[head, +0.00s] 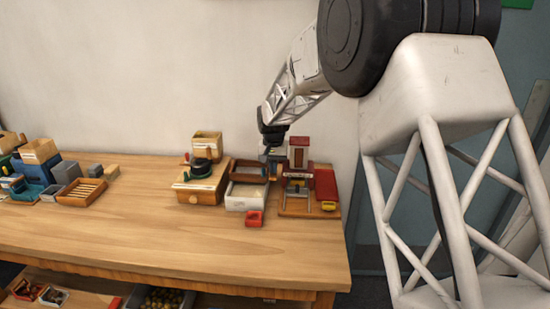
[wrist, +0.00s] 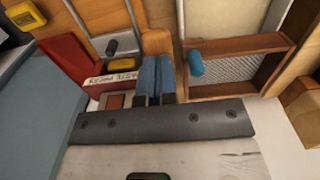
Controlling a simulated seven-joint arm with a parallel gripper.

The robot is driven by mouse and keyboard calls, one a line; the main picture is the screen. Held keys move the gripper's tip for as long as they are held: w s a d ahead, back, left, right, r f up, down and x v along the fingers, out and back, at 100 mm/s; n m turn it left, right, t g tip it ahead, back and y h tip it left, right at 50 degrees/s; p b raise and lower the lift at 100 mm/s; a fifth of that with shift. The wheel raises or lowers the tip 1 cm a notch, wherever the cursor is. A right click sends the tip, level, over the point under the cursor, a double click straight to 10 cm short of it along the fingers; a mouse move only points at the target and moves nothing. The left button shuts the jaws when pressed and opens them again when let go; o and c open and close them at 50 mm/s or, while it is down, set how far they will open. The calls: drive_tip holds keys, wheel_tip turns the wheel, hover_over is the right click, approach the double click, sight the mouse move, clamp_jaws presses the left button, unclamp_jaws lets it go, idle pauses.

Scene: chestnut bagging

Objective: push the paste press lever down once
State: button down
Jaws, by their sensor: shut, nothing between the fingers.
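The paste press (head: 298,176) stands at the right end of the bench, with a red upright block and metal rods on a wooden base. I cannot tell for sure which part is the lever. My gripper (wrist: 155,62) has blue fingers held together, empty, right beside the labelled block. In the head view my gripper (head: 270,153) is just left of the press's red top. Whether the fingers touch the press is unclear.
A wooden tray with mesh and a blue handle (wrist: 195,63) lies close to the fingers. A white bin (head: 243,196), a small red box (head: 255,218) and a wooden box with a dark round top (head: 200,184) stand to the left. The front bench top (head: 150,235) is clear.

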drive_tip(key=shift+s+f, duration=0.2)
drive_tip(key=shift+f, duration=0.95)
drive_tip(key=shift+f, duration=0.5)
drive_tip(key=shift+w+r, duration=0.2)
drive_tip(key=shift+r, duration=2.15)
drive_tip(key=shift+w+r, duration=0.15)
drive_tip(key=shift+r, duration=2.5)
wheel_tip(320, 180, up, 5)
